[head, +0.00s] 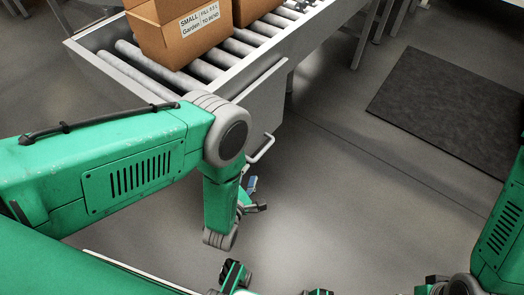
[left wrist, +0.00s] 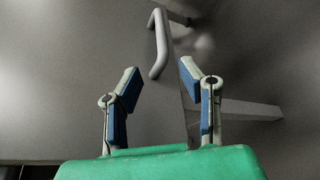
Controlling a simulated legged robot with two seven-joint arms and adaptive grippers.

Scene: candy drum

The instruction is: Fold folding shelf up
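The folding shelf looks to be the grey metal panel (head: 262,100) at the near end of the roller conveyor, hanging down steeply. A pale bent bar handle (head: 262,149) sticks out at its lower edge. The handle also shows in the left wrist view (left wrist: 160,42), ahead of the fingertips and roughly between them. My left gripper (head: 252,193) is just below the handle in the head view, apart from it. In the left wrist view its blue-padded fingers are spread with nothing between them. My right arm (head: 502,225) is at the lower right; its fingers cannot be made out.
The roller conveyor (head: 226,63) carries cardboard boxes (head: 178,30) near its end. A dark mat (head: 440,105) lies on the floor at the right. The floor (head: 350,190) between the conveyor and the mat is clear.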

